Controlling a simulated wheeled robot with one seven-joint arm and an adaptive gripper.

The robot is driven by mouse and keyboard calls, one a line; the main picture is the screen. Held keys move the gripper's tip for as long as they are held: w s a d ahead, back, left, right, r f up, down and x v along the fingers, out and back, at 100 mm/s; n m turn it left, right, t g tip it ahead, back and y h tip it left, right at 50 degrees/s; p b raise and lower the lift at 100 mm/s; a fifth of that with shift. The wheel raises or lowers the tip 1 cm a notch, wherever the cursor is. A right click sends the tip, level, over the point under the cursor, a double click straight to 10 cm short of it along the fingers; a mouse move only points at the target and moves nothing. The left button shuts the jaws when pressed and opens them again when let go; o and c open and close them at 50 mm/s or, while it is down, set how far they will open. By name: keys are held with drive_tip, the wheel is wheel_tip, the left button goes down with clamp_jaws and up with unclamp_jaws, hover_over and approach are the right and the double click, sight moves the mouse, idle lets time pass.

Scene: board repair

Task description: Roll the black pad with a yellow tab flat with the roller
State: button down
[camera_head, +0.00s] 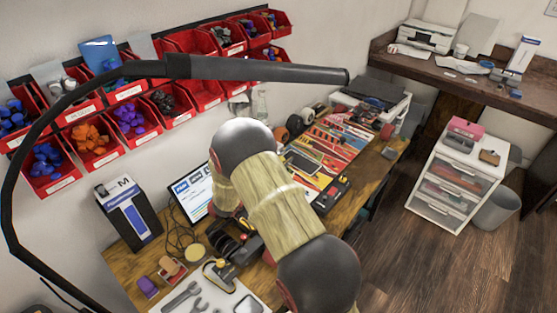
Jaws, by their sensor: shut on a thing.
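My pale arm with dark joints reaches over the workbench and hides much of its middle. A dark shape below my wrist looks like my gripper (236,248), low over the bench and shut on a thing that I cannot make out. A small black piece with yellow on it (220,274) lies just below it at the edge of a white sheet; it may be the pad with the yellow tab, but it is too small to be sure. I cannot pick out the roller clearly.
A yellow disc (194,252), a reddish-brown block (172,267) and a purple block (148,287) lie left of my gripper. Wrenches (183,297) lie on the white sheet. A screen (191,198), cables and a lamp arm (270,73) stand close. Red bins (190,43) line the wall.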

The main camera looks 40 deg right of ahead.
drive_tip(key=shift+s+f, duration=0.35)
drive_tip(key=shift+s, duration=0.1)
drive_tip(key=shift+s+f, duration=0.1)
drive_tip(key=c, duration=2.1)
unclamp_jaws()
drive_tip(key=o, duration=0.4)
drive_tip(key=shift+o, duration=0.2)
drive_tip(key=a, duration=1.2)
drive_tip(key=shift+s, duration=0.35)
